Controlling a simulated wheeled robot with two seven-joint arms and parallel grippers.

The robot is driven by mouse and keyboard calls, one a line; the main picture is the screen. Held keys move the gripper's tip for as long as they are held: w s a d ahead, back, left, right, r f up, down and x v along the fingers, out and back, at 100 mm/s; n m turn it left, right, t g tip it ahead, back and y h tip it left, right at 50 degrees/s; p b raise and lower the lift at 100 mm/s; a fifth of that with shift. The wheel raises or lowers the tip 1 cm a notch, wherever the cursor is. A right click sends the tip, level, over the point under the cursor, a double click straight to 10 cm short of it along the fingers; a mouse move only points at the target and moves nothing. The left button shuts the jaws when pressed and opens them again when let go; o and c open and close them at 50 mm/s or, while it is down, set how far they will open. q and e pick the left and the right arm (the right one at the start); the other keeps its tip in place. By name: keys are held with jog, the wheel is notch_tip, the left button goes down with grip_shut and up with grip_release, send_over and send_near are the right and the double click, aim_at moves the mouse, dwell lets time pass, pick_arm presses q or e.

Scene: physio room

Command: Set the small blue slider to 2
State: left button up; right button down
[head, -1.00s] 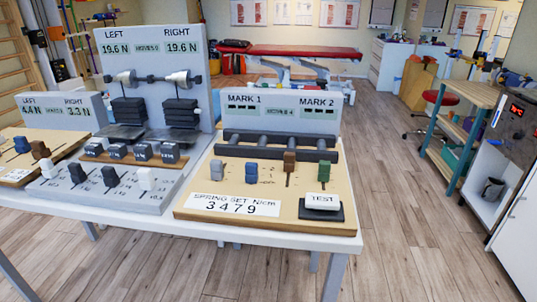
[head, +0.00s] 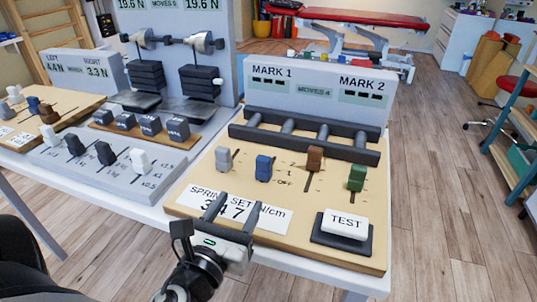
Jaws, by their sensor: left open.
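A blue slider (head: 263,167) stands on the right-hand wooden board (head: 205,178), between a grey slider (head: 223,160) and a brown slider (head: 314,158). A green slider (head: 356,178) is further right. Small marks reading 2, 1 and OFF show between the blue and brown sliders; I cannot read which mark the blue one is at. Another blue slider (head: 33,104) is on the far-left board (head: 82,100). My left gripper (head: 238,202) is open and empty, over the spring-set label in front of the blue slider, apart from it. My right gripper is out of view.
A TEST button (head: 345,224) sits at the board's front right. Grey rollers (head: 304,137) and a MARK 1 / MARK 2 panel (head: 315,90) stand behind the sliders. A grey weight station (head: 125,190) with black and white sliders is to the left. The floor (head: 437,170) to the right is clear.

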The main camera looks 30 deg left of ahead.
aim_at(262, 163)
pick_arm(q)
jog(key=p+x, duration=0.2)
jog(key=x, duration=1.2)
jog(key=shift+r+p, duration=0.1)
jog(key=shift+p, duration=0.3)
jog(key=shift+w, duration=0.3)
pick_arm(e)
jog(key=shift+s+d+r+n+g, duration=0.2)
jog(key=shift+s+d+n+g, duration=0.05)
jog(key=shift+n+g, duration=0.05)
pick_arm(q)
jog(key=shift+c, duration=0.3)
